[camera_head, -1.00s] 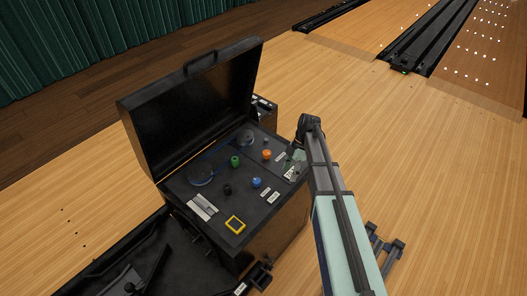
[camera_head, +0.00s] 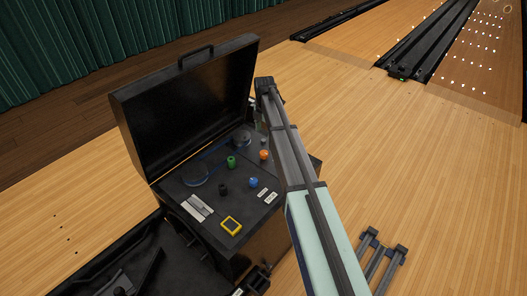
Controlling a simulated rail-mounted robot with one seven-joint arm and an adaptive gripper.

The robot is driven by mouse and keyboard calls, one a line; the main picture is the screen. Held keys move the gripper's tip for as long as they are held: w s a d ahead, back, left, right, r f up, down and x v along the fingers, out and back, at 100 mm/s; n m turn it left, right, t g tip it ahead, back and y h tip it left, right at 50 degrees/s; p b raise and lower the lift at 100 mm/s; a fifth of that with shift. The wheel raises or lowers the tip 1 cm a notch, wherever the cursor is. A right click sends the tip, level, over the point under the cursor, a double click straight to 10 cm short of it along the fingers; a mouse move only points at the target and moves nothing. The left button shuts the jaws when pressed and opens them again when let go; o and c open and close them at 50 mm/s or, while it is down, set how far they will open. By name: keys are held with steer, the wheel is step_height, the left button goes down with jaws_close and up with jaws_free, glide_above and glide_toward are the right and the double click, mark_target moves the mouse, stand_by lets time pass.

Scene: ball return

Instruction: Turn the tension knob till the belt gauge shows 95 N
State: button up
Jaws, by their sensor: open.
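A dark control panel (camera_head: 208,182) lies under the raised lid of a black box. I cannot tell which is the tension knob. A small yellow-framed display (camera_head: 231,226) sits near the front corner. No belt gauge reading is legible. My arm reaches along the panel's right side, and its dark far joint is beside the lid's right edge. My gripper does not show; the arm seems to hide it.
The black lid (camera_head: 185,105) stands open behind the panel. White label plates (camera_head: 197,208) lie at the panel's left front. A dark machine part (camera_head: 110,270) adjoins the box at lower left. Open wooden floor (camera_head: 400,170) lies to the right.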

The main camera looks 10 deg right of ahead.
mark_target(264, 153)
step_height(264, 153, down, 12)
steer(key=shift+f+p, duration=0.1)
steer(key=shift+p, duration=1.05)
steer(key=c, duration=1.1)
